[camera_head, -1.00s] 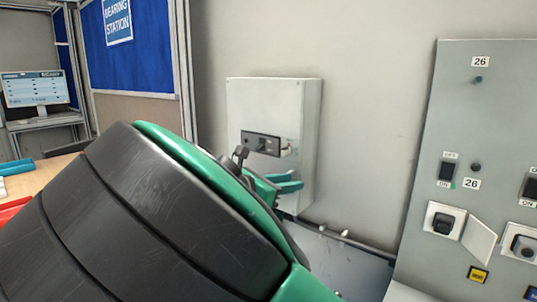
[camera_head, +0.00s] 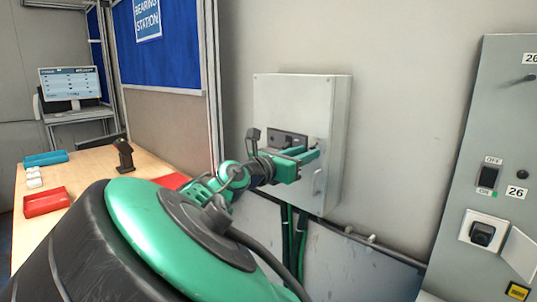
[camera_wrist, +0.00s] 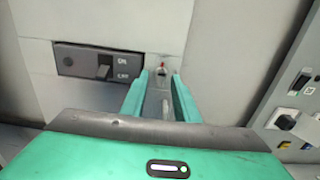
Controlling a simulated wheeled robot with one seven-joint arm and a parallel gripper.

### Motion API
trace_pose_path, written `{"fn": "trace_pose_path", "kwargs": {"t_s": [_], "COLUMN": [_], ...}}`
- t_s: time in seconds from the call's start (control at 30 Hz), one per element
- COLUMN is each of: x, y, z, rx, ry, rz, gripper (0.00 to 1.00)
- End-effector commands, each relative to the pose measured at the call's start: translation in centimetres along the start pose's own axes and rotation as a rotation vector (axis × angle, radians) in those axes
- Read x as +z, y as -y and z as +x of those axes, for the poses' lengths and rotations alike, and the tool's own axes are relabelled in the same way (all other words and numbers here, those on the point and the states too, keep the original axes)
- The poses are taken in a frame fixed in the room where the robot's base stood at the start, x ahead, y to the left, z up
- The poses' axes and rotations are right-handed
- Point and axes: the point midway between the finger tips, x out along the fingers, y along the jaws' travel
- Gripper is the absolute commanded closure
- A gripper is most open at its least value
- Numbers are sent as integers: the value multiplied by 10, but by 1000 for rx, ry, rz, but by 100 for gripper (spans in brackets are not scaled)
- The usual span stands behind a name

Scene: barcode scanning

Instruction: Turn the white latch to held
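A pale grey wall box (camera_head: 275,97) carries a small white latch (camera_head: 318,182) on its front, low and near the right edge. In the wrist view a pale upright piece, likely this latch (camera_wrist: 164,107), shows between my fingers, below a small fitting with a red mark (camera_wrist: 162,70). My gripper (camera_head: 309,155) is in front of the box, just above the latch in the head view. In the wrist view my gripper (camera_wrist: 160,75) has its two green fingers apart, one on each side of the latch. I cannot tell whether they touch it.
A dark switch plate (camera_wrist: 95,63) marked ON and OFF is left of my fingers. A grey switch panel (camera_head: 490,130) stands at the right. A wooden table (camera_head: 90,165) with red and blue trays is at the left. Cables (camera_head: 290,240) hang below the box.

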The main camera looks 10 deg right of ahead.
Motion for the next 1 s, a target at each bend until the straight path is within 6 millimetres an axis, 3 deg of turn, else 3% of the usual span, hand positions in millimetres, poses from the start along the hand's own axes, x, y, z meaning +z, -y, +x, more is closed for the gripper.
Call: {"fn": "trace_pose_path", "kwargs": {"t_s": [0.2,0.5,0.63,1.0], "x": [0,0,0,0], "y": [0,0,0,0], "z": [16,18,18,18], "rx": [-1,0,0,2], "ry": [-1,-1,-1,-1], "rz": [0,0,0,39], "gripper": [72,72,100,100]}}
